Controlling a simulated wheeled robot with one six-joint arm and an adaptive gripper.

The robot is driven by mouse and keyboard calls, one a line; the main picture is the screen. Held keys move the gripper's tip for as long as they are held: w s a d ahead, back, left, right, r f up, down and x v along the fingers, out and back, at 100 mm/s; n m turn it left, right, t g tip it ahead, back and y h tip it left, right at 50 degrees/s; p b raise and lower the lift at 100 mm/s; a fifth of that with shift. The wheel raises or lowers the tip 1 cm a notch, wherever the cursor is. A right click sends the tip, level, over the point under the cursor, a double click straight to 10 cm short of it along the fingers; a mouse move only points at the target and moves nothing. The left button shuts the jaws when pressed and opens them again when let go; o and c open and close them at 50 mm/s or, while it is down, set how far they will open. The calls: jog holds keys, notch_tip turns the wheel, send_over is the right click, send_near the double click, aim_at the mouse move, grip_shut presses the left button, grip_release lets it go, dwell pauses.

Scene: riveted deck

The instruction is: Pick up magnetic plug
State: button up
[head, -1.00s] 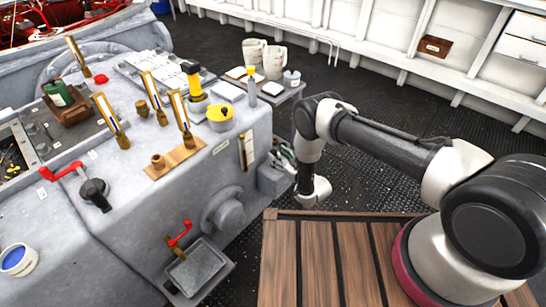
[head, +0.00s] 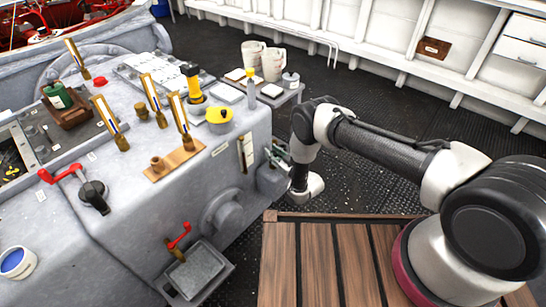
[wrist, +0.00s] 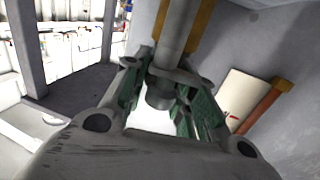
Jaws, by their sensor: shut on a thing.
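My gripper (wrist: 158,98) is shut on a grey stepped cylinder, the magnetic plug (wrist: 174,48), seen between the green-padded fingers in the wrist view. The plug's narrower dark end points toward my palm. Its far end runs up out of the picture, between two brass-coloured strips, so I cannot tell whether it is free of its seat. In the head view, my gripper (head: 277,154) is close against the right-hand end of the grey engine block (head: 225,165). The plug cannot be made out there.
A white gauge with a brown edge (head: 246,152) is on the block beside my gripper. A yellow-lidded pot (head: 219,115) and brass-framed thermometers (head: 181,113) stand on top. A shelf with white jugs (head: 273,64) is behind. Slatted wood (head: 320,250) lies in front.

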jog(key=shift+r, duration=0.15)
notch_tip(320, 180, up, 18)
jog(key=shift+f, duration=0.1)
dwell(0.6)
notch_tip(320, 180, up, 8)
jog(key=shift+f, duration=0.15)
dwell(1.3)
